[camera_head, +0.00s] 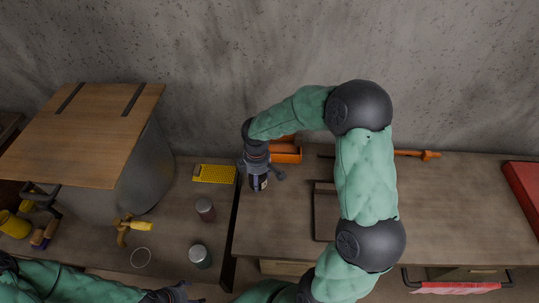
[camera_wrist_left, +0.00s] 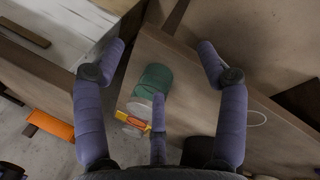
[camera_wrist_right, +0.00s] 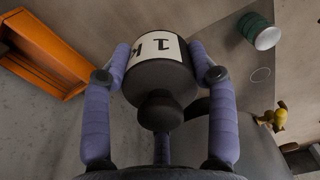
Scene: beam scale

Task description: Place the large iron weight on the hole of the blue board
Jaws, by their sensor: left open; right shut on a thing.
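My right gripper (camera_head: 257,168) is shut on the large iron weight (camera_head: 259,184), a dark cylinder with a white label. In the right wrist view the weight (camera_wrist_right: 160,80) sits between the fingers, its knob towards the camera and its label reading "1 k" upside down. It hangs over the right table's left part, near the gap between the tables. No blue board is recognisable; a thin white ring (camera_head: 141,258) marks the left brown tabletop and also shows in the right wrist view (camera_wrist_right: 260,74). My left gripper (camera_wrist_left: 160,65) is open and empty, low at the head view's bottom edge.
A green can (camera_head: 200,256) and a dark jar (camera_head: 205,210) stand right of the ring. An orange bin (camera_head: 286,153) is behind my right gripper. A large wood-topped drum (camera_head: 90,130) fills the left back.

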